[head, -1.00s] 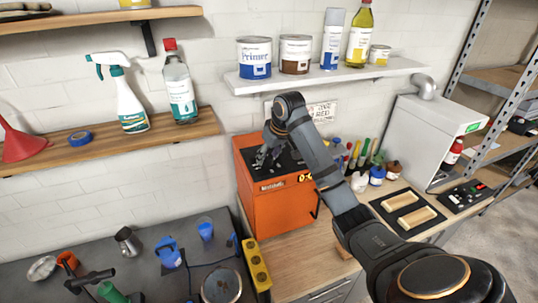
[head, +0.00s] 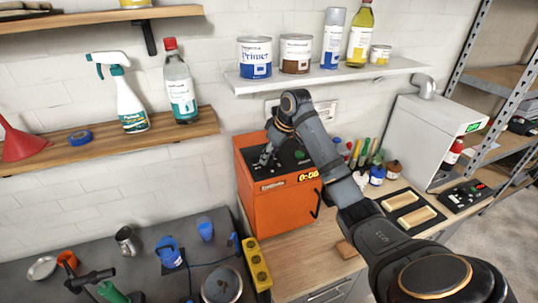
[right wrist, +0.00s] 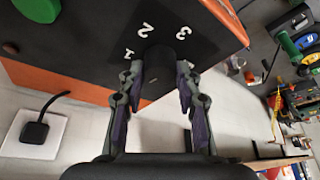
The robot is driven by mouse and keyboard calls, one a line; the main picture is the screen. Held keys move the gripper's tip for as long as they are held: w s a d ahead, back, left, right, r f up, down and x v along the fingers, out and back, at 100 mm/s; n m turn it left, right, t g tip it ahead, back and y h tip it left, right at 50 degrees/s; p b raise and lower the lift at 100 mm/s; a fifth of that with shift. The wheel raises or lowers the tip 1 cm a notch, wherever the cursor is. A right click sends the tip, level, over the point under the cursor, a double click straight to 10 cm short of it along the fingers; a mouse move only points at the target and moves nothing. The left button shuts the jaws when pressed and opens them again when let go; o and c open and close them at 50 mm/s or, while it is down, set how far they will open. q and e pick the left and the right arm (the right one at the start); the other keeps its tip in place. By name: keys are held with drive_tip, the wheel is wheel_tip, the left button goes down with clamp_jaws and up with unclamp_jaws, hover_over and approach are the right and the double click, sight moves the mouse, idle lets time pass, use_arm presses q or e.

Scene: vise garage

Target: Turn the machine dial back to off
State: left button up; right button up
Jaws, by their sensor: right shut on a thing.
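The orange machine (head: 278,212) stands on the wooden bench with a black top panel (head: 290,172). In the right wrist view its black dial (right wrist: 160,68) sits on the dark panel (right wrist: 90,22), with white numerals 1, 2 and 3 around it. My right gripper (right wrist: 159,84) is shut on the dial, one finger on each side. In the head view the right gripper (head: 264,158) is over the panel's left part and the dial is hidden. I cannot make out a pointer mark on the dial. My left gripper is not in view.
A white shelf (head: 325,77) with cans hangs above. Bottles and brushes stand close to the right.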

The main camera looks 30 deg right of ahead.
drive_tip(key=shift+n+y, duration=0.3)
drive_tip(key=shift+n, duration=0.7)
drive_tip(key=o, duration=1.2)
drive_tip(key=shift+c, duration=0.2)
drive_tip(key=shift+d+r, duration=0.1)
drive_tip(key=shift+r, duration=0.1)
drive_tip(key=v, duration=0.7)
